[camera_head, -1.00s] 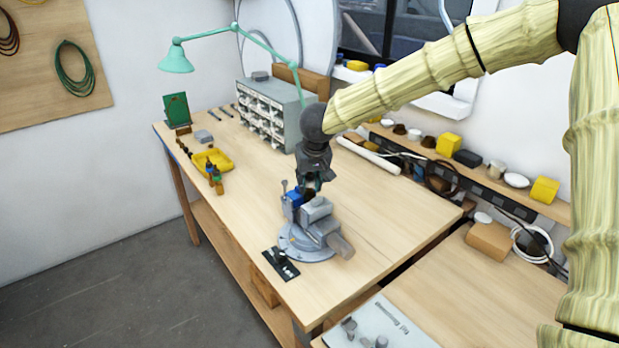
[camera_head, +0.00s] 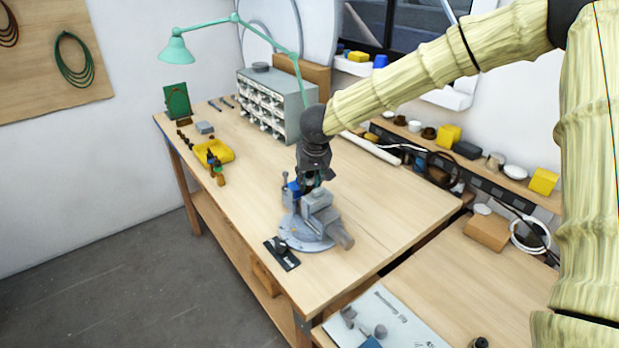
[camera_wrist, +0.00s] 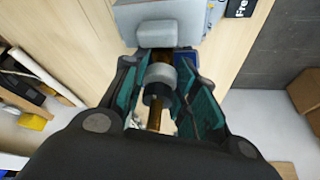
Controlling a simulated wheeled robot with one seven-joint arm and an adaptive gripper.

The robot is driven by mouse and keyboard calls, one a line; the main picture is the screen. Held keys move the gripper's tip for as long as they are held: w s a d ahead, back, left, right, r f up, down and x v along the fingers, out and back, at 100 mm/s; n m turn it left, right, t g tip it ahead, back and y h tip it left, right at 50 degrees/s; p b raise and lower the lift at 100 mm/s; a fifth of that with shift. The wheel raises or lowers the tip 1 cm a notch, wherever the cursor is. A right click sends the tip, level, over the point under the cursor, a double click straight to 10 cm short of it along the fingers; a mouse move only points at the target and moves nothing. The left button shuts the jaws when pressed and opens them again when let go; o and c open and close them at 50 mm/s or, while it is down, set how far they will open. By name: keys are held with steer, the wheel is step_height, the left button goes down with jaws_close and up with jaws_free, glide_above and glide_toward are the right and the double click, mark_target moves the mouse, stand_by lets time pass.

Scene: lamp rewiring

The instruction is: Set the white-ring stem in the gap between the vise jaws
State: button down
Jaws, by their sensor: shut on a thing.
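The vise (camera_head: 307,233) stands on a round grey base near the front edge of the workbench. My gripper (camera_head: 312,186) is directly over the vise, pointing down. In the wrist view my gripper (camera_wrist: 158,68) has its teal-lined fingers shut on the white-ring stem (camera_wrist: 159,76). The stem shows a brass rod, a pale grey ring and a dark collar. A grey vise block (camera_wrist: 156,35) is just beyond the fingertips, and a blue part shows beside the right finger. The gap between the jaws is mostly hidden by my fingers, so I cannot tell how deep the stem sits.
A black label plate (camera_head: 282,254) lies in front of the vise. A yellow tray (camera_head: 222,153), a drawer cabinet (camera_head: 270,105) and a green lamp (camera_head: 177,50) are farther back. A shelf with small parts runs along the wall. The bench right of the vise is clear.

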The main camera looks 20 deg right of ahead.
steer(key=shift+s+d+f, duration=0.1)
steer(key=shift+s+f, duration=0.2)
steer(key=shift+f, duration=0.3)
steer(key=c, duration=1)
jaws_free()
steer(key=shift+c, duration=0.2)
steer(key=shift+o, duration=0.2)
steer(key=shift+w+f, duration=0.15)
steer(key=shift+r, duration=0.25)
steer(key=v, duration=1.2)
steer(key=shift+w, duration=0.3)
steer(key=shift+r, duration=0.15)
